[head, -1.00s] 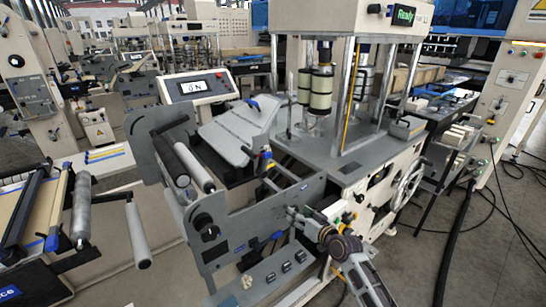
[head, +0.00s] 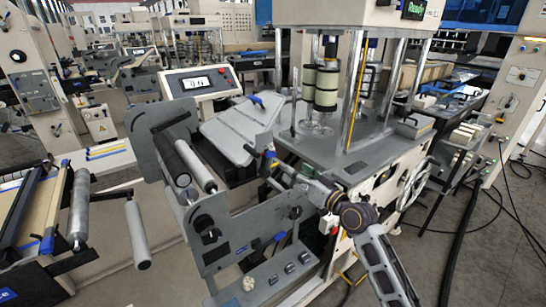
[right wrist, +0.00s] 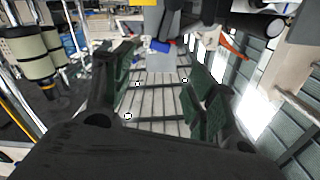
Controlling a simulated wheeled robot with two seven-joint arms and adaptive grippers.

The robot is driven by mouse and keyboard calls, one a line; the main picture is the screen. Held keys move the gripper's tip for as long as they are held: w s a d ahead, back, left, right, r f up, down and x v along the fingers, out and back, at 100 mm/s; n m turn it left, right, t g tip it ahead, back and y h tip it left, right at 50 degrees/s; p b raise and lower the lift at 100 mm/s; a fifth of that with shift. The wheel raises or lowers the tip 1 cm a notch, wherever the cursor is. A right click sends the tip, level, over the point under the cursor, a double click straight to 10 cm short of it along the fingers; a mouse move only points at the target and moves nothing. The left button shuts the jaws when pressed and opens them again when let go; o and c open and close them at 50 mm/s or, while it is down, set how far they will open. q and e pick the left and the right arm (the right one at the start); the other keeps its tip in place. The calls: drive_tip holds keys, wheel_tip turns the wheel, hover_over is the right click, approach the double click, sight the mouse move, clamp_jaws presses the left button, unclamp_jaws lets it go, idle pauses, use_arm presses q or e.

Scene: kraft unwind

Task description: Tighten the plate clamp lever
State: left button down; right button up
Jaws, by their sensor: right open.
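My right gripper (head: 284,172) reaches in from the lower right over the front frame of the press. It is open, and in the right wrist view (right wrist: 160,95) nothing sits between its two dark green-padded fingers. A blue-ended lever (head: 269,155) stands upright at the frame's edge, just beyond the fingertips; I cannot tell whether they touch it. A small blue part (right wrist: 160,46) shows ahead of the fingers in the right wrist view. Another blue handle (head: 256,101) lies at the top of the tilted grey plate (head: 232,132). I cannot tell which is the clamp lever. My left gripper is not seen.
Grey rollers (head: 196,166) and a side plate with black knobs stand left of the lever. A handwheel (head: 413,183) is on the press's right side. A display box (head: 197,83) stands behind. Dark cables lie on the floor at right.

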drive_tip(key=p, duration=0.1)
approach(272, 156)
drive_tip(key=shift+x, duration=1.65)
drive_tip(key=shift+p+x, duration=0.35)
drive_tip(key=shift+x, duration=2.9)
drive_tip(key=shift+d, duration=0.1)
drive_tip(key=shift+c, duration=0.2)
clamp_jaws()
